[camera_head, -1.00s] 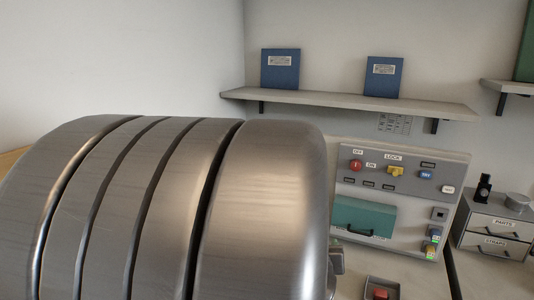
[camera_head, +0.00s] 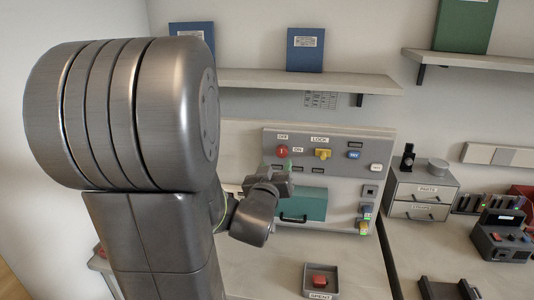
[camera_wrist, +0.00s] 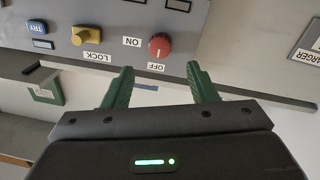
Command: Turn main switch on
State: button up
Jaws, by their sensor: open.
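The red main switch knob (camera_head: 282,152) is on the grey panel (camera_head: 303,141), with OFF above it and ON to its right. It also shows in the wrist view (camera_wrist: 159,46), where the panel appears upside down; its pale mark seems to line up with OFF. My gripper (camera_wrist: 160,68) is open and empty, its two green fingers apart and pointing toward the knob. The knob appears between and beyond the fingertips, apart from them. In the head view my gripper (camera_head: 285,172) is just below the knob, partly hidden by my own wrist.
A yellow LOCK knob (camera_head: 323,154) and a blue TRY button (camera_head: 354,155) are right of the switch. An open tray (camera_head: 320,294) holds a red item. A shelf (camera_head: 300,82) runs above; drawers (camera_head: 420,192) stand right.

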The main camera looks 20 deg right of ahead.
aim_at(281, 153)
jog(key=p+x, duration=0.1)
jog(key=x, duration=0.6)
jog(key=shift+w+d, duration=0.1)
jog(key=shift+w, duration=0.1)
jog(key=c, duration=1)
